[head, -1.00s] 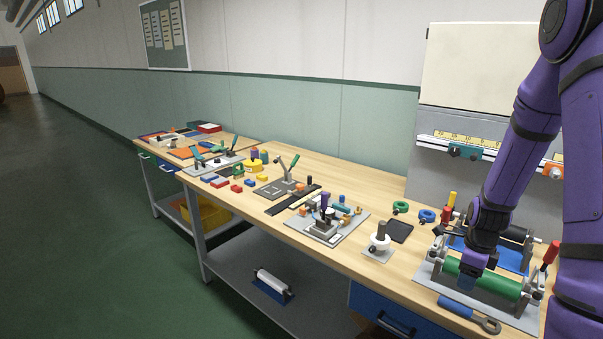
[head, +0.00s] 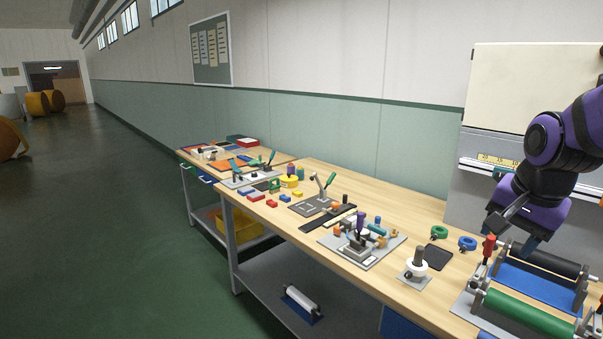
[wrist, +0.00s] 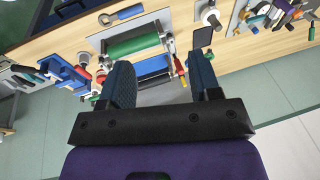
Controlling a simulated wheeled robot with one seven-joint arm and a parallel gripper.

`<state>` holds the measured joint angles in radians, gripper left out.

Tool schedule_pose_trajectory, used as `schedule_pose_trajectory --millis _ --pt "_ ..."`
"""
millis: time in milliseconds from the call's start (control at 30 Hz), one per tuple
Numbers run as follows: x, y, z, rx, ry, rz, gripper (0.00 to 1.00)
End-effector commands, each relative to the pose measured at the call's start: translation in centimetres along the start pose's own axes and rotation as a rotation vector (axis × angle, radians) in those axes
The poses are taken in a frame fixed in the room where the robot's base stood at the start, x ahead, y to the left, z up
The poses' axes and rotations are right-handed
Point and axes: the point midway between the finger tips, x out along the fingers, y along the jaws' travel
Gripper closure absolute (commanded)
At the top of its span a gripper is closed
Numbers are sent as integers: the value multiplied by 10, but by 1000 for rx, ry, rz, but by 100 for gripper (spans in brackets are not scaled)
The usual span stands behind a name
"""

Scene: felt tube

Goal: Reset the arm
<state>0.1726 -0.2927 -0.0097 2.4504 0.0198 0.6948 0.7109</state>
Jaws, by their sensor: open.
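My purple arm comes in from the right of the head view, with my gripper (head: 517,228) above the back of the roller fixture. In the wrist view my gripper (wrist: 163,85) has its two dark fingers spread apart with nothing between them. The fixture's green roller (head: 527,314) lies in front, with a blue sheet (head: 538,282) and a black roller (head: 548,262) behind it. The green roller (wrist: 133,46) also shows past the fingers in the wrist view, with the blue sheet (wrist: 152,65) beside it. I cannot see my gripper touching anything.
The wooden bench holds a black pad (head: 438,257), a green ring (head: 439,232), a blue ring (head: 467,243), a white spool (head: 416,266) and a clamp plate (head: 362,248). A grey cabinet with a ruler strip (head: 492,160) stands behind. Open floor lies to the left.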

Motion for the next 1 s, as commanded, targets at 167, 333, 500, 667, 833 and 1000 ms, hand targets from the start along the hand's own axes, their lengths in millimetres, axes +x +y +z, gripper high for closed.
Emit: schedule_pose_trajectory --millis 167,333,500,667,833,1000 --pt "-43 6 34 -291 42 -50 43" --pt "-75 18 65 -561 85 -85 43" --pt "-95 31 88 -774 124 -107 43" --pt "-103 38 99 -876 142 -114 43" --pt "-104 40 100 -892 145 -115 43" --pt "-104 40 100 -892 145 -115 43"
